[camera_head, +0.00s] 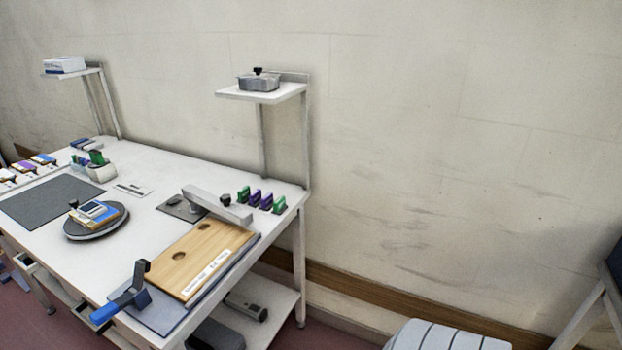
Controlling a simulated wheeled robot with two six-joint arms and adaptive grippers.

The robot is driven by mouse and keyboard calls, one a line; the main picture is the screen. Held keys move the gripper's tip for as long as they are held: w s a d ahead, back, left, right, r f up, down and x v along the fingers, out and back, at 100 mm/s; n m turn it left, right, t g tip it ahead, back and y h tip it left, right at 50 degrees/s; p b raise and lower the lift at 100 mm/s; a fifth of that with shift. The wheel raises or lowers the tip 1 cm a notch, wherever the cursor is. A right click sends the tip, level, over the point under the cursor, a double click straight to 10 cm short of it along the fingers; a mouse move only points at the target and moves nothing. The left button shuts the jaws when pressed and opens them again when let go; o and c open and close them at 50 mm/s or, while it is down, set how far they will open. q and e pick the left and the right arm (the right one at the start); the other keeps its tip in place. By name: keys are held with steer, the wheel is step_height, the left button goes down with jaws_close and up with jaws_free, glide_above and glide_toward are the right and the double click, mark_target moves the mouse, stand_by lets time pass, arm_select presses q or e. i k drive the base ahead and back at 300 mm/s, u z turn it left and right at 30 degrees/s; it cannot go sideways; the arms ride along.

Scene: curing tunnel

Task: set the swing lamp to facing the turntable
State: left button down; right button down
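The turntable (112,224) is a round grey disc on the left part of the white table, with a small blue, white and wooden item on it. A long grey bar with a black knob (222,206), which looks like the swing lamp, lies across the table near its right back. The bar runs from upper left to lower right, beside the wooden board. I cannot tell which way its light faces. Neither gripper is in view.
The wooden board (190,261) lies at the table's right end, with a blue-handled lever (122,305) at the front. Green and purple clips (262,200) stand behind. Shelves rise at the back (262,96). A dark mat (50,201) lies left. Floor shows right of the table.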

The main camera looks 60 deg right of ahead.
mark_target(223, 206)
steer(key=z, duration=0.75)
steer(key=i, duration=0.55)
